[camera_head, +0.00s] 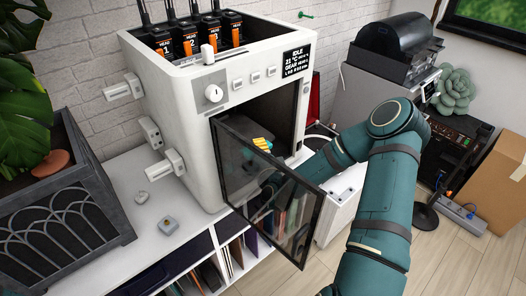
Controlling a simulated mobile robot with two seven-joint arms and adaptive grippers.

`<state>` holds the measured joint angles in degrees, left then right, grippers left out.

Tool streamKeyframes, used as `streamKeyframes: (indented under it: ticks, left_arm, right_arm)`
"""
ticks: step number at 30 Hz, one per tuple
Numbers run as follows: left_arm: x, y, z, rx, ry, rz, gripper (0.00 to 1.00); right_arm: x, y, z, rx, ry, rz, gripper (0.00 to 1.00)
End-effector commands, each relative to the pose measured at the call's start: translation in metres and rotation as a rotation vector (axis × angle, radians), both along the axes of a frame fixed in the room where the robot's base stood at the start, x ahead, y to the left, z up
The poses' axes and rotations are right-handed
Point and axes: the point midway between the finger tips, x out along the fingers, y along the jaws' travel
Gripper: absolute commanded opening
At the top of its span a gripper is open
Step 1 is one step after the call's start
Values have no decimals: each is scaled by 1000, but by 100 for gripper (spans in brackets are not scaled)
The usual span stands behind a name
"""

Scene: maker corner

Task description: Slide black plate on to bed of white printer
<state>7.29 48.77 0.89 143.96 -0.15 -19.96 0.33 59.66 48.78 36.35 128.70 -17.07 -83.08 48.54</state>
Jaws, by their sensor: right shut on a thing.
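The white printer (190,95) stands on a white shelf unit, its dark glass door (295,215) swung open toward me. My right arm reaches in from the right behind the door. My right gripper (270,183) shows only dimly through the glass, near the mouth of the chamber. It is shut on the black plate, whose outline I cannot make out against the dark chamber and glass. A small yellow and teal piece (262,145) shows at the chamber opening, just above the door's top edge. The printer bed is hidden. My left gripper is not in view.
The open door stands close to my right forearm. Small parts (168,224) lie on the shelf top (150,250) left of the printer. A dark planter (65,195) is at the left. A black-topped machine (400,45) and a cardboard box (495,185) are at the right.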

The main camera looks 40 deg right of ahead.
Motion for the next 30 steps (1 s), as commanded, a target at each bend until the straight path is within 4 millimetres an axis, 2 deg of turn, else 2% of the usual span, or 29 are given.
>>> streamKeyframes:
  ticks: [23, 30]
  left_arm:
    - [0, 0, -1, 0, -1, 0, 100]
    - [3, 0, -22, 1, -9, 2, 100]
  right_arm:
    - [57, 5, 1, -1, -3, 1, 0]
    - [57, 5, -21, -1, -2, 1, 0]
